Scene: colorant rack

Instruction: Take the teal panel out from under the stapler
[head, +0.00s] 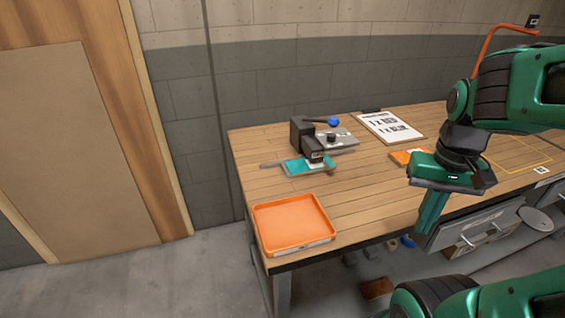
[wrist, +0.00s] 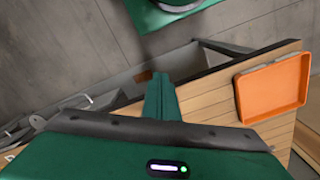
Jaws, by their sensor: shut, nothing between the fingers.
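The teal panel (head: 301,165) lies on the wooden bench, left of its middle. The stapler, a dark grey block-like tool (head: 302,135) with a blue-knobbed lever, stands at its back edge with its front part over the panel. Part of the panel is hidden by it. My gripper (head: 428,222) is at the bench's front edge, well to the right of the panel and apart from it. Its fingers point down, are shut together and hold nothing. In the wrist view my gripper's fingers (wrist: 162,85) are together and empty; panel and stapler are not visible there.
An orange tray (head: 293,226) sits at the bench's front left corner; it also shows in the wrist view (wrist: 272,88). A printed sheet (head: 389,127) lies at the back. A small orange item (head: 402,156) lies near my arm. The wood between tray and gripper is clear.

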